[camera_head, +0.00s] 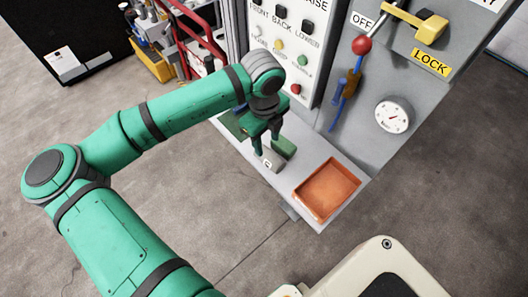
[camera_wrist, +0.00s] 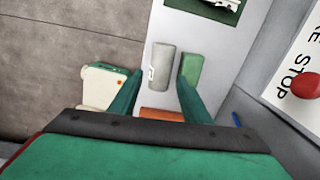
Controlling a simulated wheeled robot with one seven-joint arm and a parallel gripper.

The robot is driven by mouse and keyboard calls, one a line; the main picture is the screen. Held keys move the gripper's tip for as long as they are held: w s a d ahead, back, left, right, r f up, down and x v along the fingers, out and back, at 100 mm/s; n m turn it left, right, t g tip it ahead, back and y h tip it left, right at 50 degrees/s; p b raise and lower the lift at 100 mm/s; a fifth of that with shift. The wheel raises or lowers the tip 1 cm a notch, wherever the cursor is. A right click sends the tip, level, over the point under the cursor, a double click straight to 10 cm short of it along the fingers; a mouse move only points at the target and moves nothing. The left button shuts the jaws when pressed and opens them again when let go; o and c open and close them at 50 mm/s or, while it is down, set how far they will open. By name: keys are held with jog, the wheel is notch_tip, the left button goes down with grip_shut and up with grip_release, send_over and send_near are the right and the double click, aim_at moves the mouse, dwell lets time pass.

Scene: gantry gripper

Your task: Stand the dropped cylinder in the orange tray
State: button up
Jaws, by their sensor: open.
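A grey cylinder (camera_head: 270,162) with a white label lies on its side on the pale shelf. It also shows in the wrist view (camera_wrist: 161,70), between the lines of my two fingers. A green block (camera_head: 284,146) is close to its right, also seen in the wrist view (camera_wrist: 191,66). My gripper (camera_head: 268,143) is open above the shelf, over the cylinder, with its fingers pointing down; in the wrist view (camera_wrist: 160,82) nothing is clamped. I cannot tell the exact height. The orange tray (camera_head: 327,188) looks empty at the shelf's near right end; part shows in the wrist view (camera_wrist: 160,114).
A grey panel with buttons (camera_head: 283,45), a red-knobbed lever (camera_head: 361,45), a yellow lock handle (camera_head: 430,28) and a gauge (camera_head: 393,115) rises behind the shelf. A dark green plate (camera_wrist: 212,8) lies at the shelf's far end. Bare shelf separates cylinder and tray.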

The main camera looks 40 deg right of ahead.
aim_at(269, 154)
jog(key=f, duration=0.3)
jog(key=shift+s+d+f, duration=0.2)
jog(key=shift+s+f, duration=0.05)
jog(key=shift+f, duration=0.15)
jog(key=shift+w+d+f, duration=0.1)
jog(key=shift+d+f, duration=0.05)
jog(key=shift+f, duration=1.15)
jog(key=shift+w+d+f, duration=0.1)
jog(key=shift+f, duration=1.2)
jog(key=shift+c, duration=0.6)
grip_shut()
jog(key=shift+r, duration=0.15)
